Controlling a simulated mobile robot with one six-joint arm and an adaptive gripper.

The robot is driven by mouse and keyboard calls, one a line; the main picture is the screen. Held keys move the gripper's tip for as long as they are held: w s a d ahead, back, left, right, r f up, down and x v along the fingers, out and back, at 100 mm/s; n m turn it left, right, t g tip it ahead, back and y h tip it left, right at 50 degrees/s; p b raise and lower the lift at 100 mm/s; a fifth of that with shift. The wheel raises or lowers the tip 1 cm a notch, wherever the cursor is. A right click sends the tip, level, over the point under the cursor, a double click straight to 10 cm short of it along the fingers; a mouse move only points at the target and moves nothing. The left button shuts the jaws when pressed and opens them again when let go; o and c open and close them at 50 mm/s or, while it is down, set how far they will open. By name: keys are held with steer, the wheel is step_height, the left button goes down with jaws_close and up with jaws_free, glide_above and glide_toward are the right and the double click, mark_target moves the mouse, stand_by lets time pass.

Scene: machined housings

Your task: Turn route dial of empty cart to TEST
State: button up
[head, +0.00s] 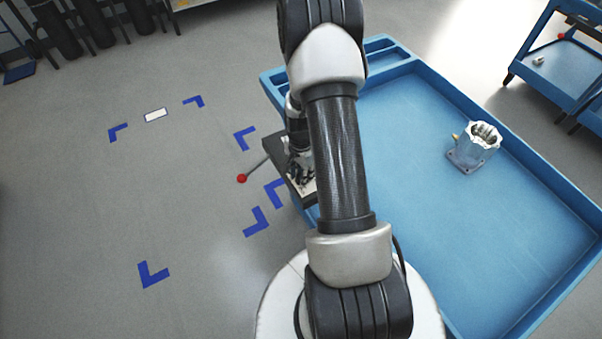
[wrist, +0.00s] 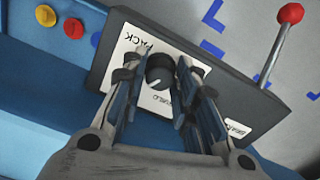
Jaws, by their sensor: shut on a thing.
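The route dial (wrist: 158,72) is a round black knob on a white plate (wrist: 133,46) in the wrist view. My gripper (wrist: 160,82) is shut on the dial, one finger on each side. In the head view my arm partly hides the gripper at the dark control box (head: 279,158) on the blue cart's (head: 508,103) left end.
A lever with a red ball (wrist: 290,13) stands out from the box. A yellow button (wrist: 45,15) and red button (wrist: 74,24) lie nearby. This cart carries a machined housing (head: 473,150). Another blue cart (head: 540,62) stands at the upper right. Blue-marked floor at left is clear.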

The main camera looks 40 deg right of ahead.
steer(key=o, duration=1.1)
step_height(320, 180, up, 12)
stand_by(0.6)
